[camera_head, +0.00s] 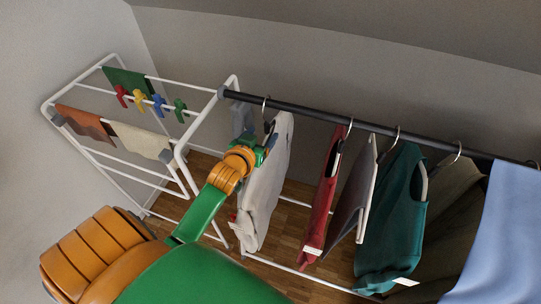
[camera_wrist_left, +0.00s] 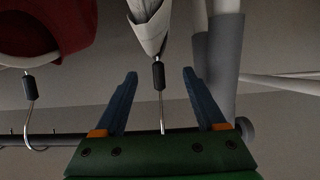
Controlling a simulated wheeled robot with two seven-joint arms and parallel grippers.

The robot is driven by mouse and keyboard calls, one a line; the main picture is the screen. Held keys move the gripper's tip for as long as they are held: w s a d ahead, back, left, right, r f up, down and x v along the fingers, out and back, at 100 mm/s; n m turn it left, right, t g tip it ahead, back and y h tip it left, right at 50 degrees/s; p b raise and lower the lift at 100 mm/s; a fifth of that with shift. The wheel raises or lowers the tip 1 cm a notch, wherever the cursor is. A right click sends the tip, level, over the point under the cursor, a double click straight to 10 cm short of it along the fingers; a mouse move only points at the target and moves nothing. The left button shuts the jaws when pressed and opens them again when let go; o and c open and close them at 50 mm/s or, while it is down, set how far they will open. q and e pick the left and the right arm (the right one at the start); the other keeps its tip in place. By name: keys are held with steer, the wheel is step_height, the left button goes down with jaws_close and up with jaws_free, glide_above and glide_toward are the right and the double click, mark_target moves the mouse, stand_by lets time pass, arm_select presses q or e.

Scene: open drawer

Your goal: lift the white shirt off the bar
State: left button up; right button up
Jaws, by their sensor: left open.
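The white shirt (camera_head: 266,185) hangs on a hanger from the dark bar (camera_head: 310,114), at the bar's left end. My left gripper (camera_head: 268,142) is at the shirt's top, just below the bar, and partly hides the shirt's collar. In the left wrist view the two blue fingers of my left gripper (camera_wrist_left: 160,95) are apart. The hanger's metal hook (camera_wrist_left: 161,105) shows between them, apart from both fingers. The shirt's collar (camera_wrist_left: 150,28) is at the top of that view. My right gripper is in neither view.
A red garment (camera_head: 322,200) hangs to the right, with a grey one (camera_head: 352,195), a teal one (camera_head: 392,215) and a blue cloth (camera_head: 505,230) beyond. A white drying rack (camera_head: 100,168) with cloths and coloured pegs stands at left, close to the bar's end.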

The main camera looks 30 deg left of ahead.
mark_target(266, 132)
arm_select(q)
steer(key=x, duration=0.4)
steer(key=shift+w+d+f, duration=0.1)
steer(key=shift+w+f, duration=0.15)
steer(key=shift+s+r, duration=0.2)
steer(key=shift+s, duration=0.05)
steer(key=c, duration=0.7)
jaws_close()
